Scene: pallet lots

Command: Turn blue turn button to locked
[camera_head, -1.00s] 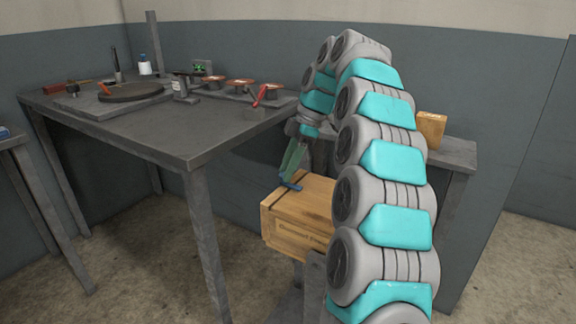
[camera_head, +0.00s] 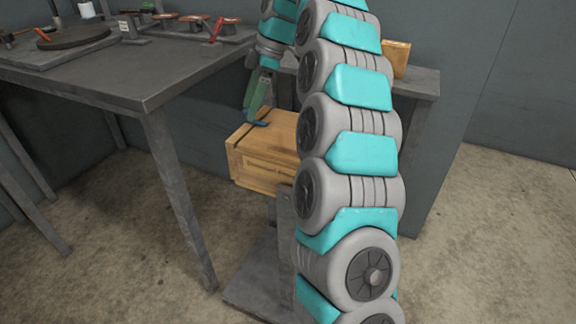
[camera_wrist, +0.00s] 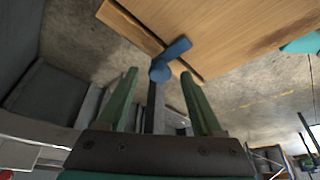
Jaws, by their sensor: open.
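The blue turn button (camera_wrist: 170,60) is on the edge of a wooden box; its bar lies slanted in the wrist view, across the seam between a narrow strip and the larger panel. It also shows small in the head view (camera_head: 261,124). The wooden box (camera_head: 262,165) stands on a grey stand, partly hidden by my arm. My gripper (camera_wrist: 160,75) is open, with its two green fingers apart on either side of the button's round end in the picture. In the head view, my gripper (camera_head: 257,108) is just above the button; contact cannot be told.
A grey workbench (camera_head: 120,82) with a dark round plate (camera_head: 73,35) and red-handled clamps (camera_head: 217,28) stands at left. A lower grey table (camera_head: 415,84) with a small wooden block (camera_head: 396,58) is behind my arm. The floor at right is clear.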

